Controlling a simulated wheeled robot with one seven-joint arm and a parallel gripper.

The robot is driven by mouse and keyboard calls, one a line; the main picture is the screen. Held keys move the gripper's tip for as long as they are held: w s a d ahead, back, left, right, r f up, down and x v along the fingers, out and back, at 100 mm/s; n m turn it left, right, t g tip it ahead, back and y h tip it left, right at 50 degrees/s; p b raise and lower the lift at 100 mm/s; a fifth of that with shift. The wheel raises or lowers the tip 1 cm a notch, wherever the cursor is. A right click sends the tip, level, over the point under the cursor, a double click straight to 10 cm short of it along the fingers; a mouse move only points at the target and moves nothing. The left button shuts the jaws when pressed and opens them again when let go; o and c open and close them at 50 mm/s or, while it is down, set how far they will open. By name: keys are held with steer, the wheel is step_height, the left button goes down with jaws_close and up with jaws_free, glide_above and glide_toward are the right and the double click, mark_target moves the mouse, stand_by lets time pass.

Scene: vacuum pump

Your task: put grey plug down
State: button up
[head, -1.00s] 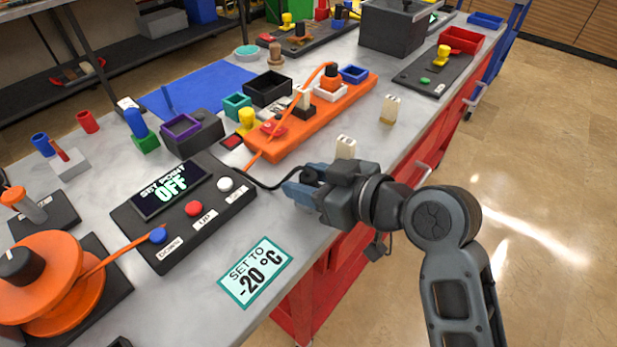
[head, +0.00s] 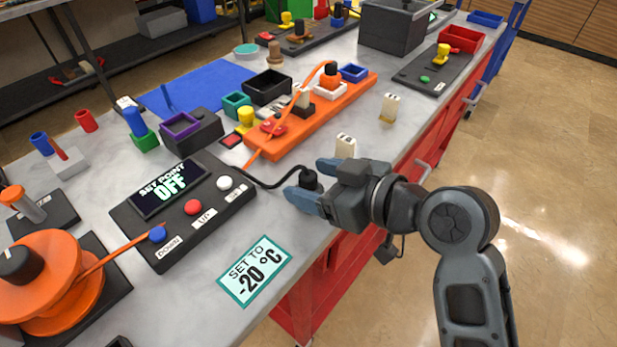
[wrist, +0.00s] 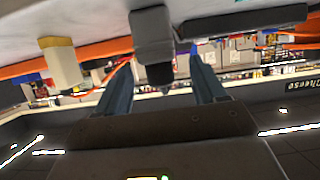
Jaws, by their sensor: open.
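The dark grey plug (head: 309,179) stands on the grey table near its front edge, at the end of a black cord (head: 265,184). In the wrist view the plug (wrist: 153,38) shows beyond and between the two fingertips. My gripper (head: 306,184) is open, with one blue-grey finger on each side of the plug. It also shows in the wrist view (wrist: 161,66), with a clear gap between the fingers. I cannot tell whether either finger touches the plug.
The black set-point box (head: 182,208) with coloured buttons is left of the plug. An orange power strip (head: 340,113) lies behind. A small whitish block (head: 345,146) stands just behind my gripper.

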steer(key=v, duration=1)
steer(key=shift+b, duration=0.45)
steer(key=shift+s+d, duration=0.1)
steer(key=shift+s, duration=0.05)
steer(key=s+d+f+m+t+h, duration=0.5)
steer(key=s+d+f+m+h, duration=0.25)
steer(key=s+f+m, duration=0.4)
steer(key=s+d+r+h, duration=0.1)
steer(key=s+d+r, duration=0.1)
steer(key=s, duration=0.7)
steer(key=s+d+r+n+t+h, duration=0.1)
steer(key=s+d, duration=0.3)
steer(key=s, duration=0.5)
steer(key=shift+s+r+t+h, duration=0.2)
steer(key=shift+r+t+h, duration=0.1)
steer(key=shift+r+h, duration=0.35)
